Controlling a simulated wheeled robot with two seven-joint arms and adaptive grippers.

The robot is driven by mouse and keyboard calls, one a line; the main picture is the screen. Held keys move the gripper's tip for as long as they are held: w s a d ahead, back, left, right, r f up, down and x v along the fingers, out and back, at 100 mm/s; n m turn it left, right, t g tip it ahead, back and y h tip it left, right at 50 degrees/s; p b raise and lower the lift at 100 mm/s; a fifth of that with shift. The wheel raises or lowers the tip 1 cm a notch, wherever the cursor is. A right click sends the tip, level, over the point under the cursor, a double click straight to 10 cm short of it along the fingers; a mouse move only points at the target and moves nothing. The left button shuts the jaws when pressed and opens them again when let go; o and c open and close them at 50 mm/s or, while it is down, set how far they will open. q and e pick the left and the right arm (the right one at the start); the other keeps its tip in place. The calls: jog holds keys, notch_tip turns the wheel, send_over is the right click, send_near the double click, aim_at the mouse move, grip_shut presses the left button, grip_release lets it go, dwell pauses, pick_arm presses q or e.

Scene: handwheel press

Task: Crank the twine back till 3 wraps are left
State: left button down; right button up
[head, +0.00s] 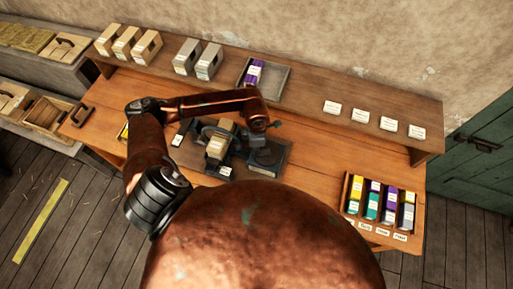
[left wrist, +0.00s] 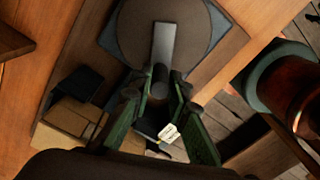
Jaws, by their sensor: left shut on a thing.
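My left gripper (left wrist: 162,88) is shut on a dark upright crank handle (left wrist: 160,76) in the left wrist view. The handle stands on a pale grey crank bar (left wrist: 165,45) lying over a round dark disc (left wrist: 135,35). I cannot make out the twine or count wraps. My right gripper is not in view.
The wooden bench (head: 310,160) is clear right of the machine, up to a box of coloured labelled items (head: 352,186). The raised shelf (head: 300,85) behind holds tan and grey blocks, a grey tray (head: 277,80) with a purple item, and several white cards.

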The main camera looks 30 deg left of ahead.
aim_at(264, 161)
pick_arm(q)
jog(key=n, duration=0.2)
jog(key=d+n+b, duration=0.1)
jog(key=s+d+n+b, duration=0.1)
jog(key=n, duration=0.1)
jog(key=shift+f+n, duration=0.1)
jog(key=shift+n, duration=0.2)
jog(key=n, duration=0.1)
jog(key=d+n+b, duration=0.1)
jog(key=n, duration=0.1)
jog(key=shift+s+d, duration=0.15)
jog(key=shift+s, duration=0.05)
jog(key=shift+w+d+n+b, duration=0.1)
jog(key=shift+d+n+b, duration=0.2)
jog(key=shift+n, duration=0.45)
jog(key=shift+d+n+b, duration=0.2)
jog(key=shift+n+b, duration=0.05)
jog(key=shift+n, duration=0.5)
jog(key=c, duration=1.8)
grip_release()
jog(key=shift+c, duration=0.2)
